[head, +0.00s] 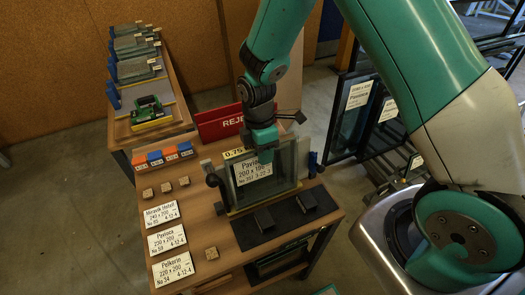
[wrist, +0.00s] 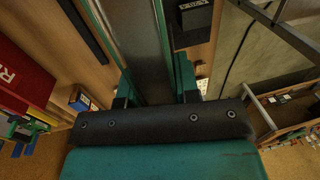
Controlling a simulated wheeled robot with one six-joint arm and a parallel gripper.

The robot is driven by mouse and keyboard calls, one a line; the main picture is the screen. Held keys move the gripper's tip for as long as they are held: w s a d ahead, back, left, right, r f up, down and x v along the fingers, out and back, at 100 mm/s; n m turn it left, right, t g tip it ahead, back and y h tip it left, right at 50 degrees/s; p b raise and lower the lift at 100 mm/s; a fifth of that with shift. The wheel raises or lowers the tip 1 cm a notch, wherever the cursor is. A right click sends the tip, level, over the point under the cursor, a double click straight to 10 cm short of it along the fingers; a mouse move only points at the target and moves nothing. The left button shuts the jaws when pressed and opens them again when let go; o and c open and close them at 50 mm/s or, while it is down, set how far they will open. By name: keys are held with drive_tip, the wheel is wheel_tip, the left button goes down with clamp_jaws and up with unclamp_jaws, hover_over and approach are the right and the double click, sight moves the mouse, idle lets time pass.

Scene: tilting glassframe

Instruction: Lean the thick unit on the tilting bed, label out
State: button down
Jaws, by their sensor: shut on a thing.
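A glass unit (head: 283,172) with a white label (head: 254,172) reading "Pavioca" stands nearly upright on the near workbench, its label facing the head camera. My gripper (head: 265,150) is shut on its top edge from above. In the wrist view the unit (wrist: 142,45) runs edge-on between the two fingers of my gripper (wrist: 154,98). A dark bed (head: 283,222) with two black blocks (head: 265,218) (head: 307,201) lies in front of the unit. I cannot tell whether the unit's lower edge bears on anything or how far it leans.
White label cards (head: 165,240) and small wooden blocks (head: 211,253) lie on the bench's left. A red reject bin (head: 220,123) and orange and blue boxes (head: 163,158) are behind. Framed glass units (head: 355,105) stand in a rack at right. A second bench (head: 150,105) is further back.

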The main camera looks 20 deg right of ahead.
drive_tip(key=shift+s+f+b, duration=0.1)
drive_tip(key=shift+f+b, duration=0.25)
drive_tip(key=shift+f, duration=0.1)
idle(0.4)
drive_tip(key=c, duration=0.8)
unclamp_jaws()
drive_tip(key=w+r+b, duration=0.1)
drive_tip(key=r, duration=0.4)
drive_tip(key=w+r+b, duration=0.1)
drive_tip(key=r, duration=0.5)
drive_tip(key=w+r+b, duration=0.1)
drive_tip(key=r, duration=0.5)
